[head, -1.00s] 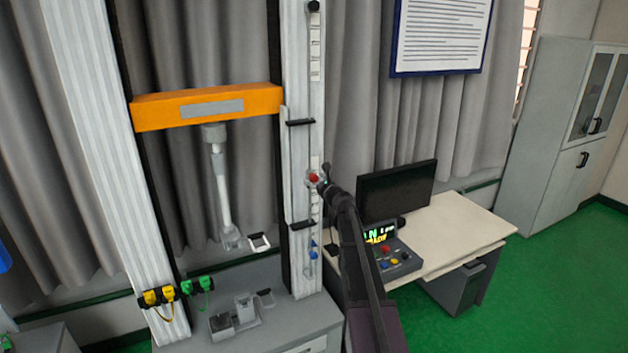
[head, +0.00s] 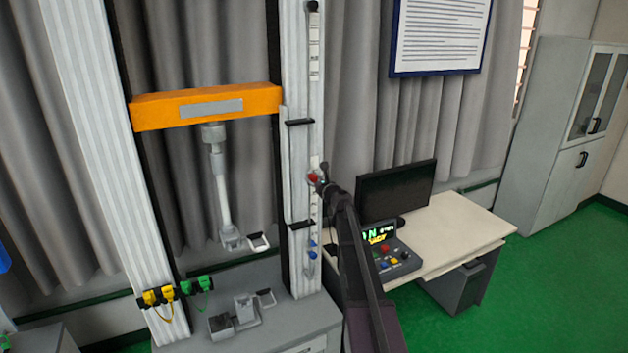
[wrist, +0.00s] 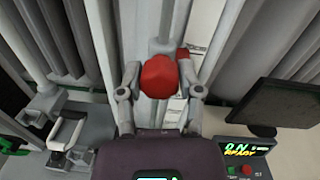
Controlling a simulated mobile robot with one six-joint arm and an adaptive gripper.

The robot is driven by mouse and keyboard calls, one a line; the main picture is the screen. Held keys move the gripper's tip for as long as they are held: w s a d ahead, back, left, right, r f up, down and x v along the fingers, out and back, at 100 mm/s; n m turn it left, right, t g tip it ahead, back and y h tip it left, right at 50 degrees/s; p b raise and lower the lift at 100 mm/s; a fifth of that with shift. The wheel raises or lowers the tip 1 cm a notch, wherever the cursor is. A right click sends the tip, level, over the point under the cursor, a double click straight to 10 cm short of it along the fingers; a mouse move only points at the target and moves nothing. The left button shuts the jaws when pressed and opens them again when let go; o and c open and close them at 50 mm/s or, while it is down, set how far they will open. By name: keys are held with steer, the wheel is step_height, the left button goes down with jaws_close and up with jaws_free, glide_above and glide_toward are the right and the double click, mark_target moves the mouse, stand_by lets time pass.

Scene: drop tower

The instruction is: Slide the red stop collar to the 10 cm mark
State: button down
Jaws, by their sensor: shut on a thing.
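The red stop collar (head: 312,178) sits on the thin vertical rod along the right column of the test frame. In the wrist view the red collar (wrist: 160,78) shows a round knob between the two fingers. My gripper (head: 319,180) is shut on the collar; it also shows in the wrist view (wrist: 160,86). White label strips with marks (wrist: 172,112) lie behind the rod, partly hidden by the collar and fingers. The numbers are too small to read. A blue collar (head: 312,254) sits lower on the same rod.
An orange crosshead (head: 207,107) spans the columns, left of my gripper. Black brackets (head: 300,122) stick out on the right column above and below the collar. A desk (head: 460,238) with a monitor (head: 396,191) and a control box (head: 392,257) stands at right.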

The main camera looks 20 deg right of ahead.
step_height(320, 180, down, 10)
steer(key=b, duration=0.9)
steer(key=shift+b, duration=0.3)
steer(key=shift+c, duration=1.3)
jaws_free()
steer(key=shift+w, duration=0.1)
steer(key=s+d, duration=0.1)
steer(key=s, duration=1.1)
